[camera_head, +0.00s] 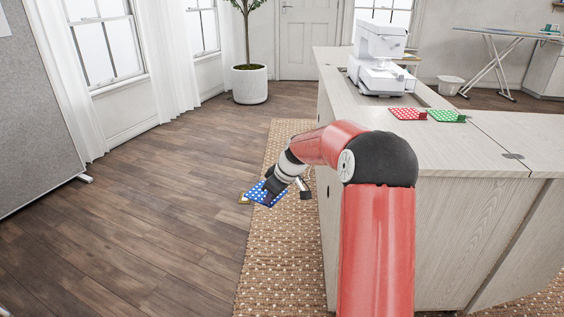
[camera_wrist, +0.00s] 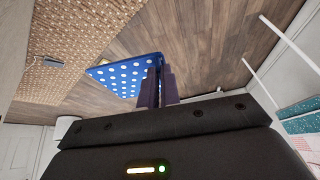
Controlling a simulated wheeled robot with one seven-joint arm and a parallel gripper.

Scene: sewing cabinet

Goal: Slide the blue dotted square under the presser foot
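The blue dotted square (camera_head: 264,190) with white spots is held out at the end of my arm, to the left of the cabinet and above the floor. In the wrist view, the fingers of my gripper (camera_wrist: 162,84) are close together at the right edge of the blue dotted square (camera_wrist: 122,75) and appear shut on it. In the head view my gripper (camera_head: 272,190) points down and left. The white sewing machine (camera_head: 379,60) stands in the cabinet top at the back. Its presser foot is too small to make out.
A red dotted square (camera_head: 404,114) and a green dotted square (camera_head: 444,116) lie on the pale wooden cabinet top (camera_head: 480,150), in front of the machine. The woven rug (camera_head: 265,260) and open wooden floor (camera_head: 170,200) lie left of the cabinet. A potted tree (camera_head: 250,85) stands behind.

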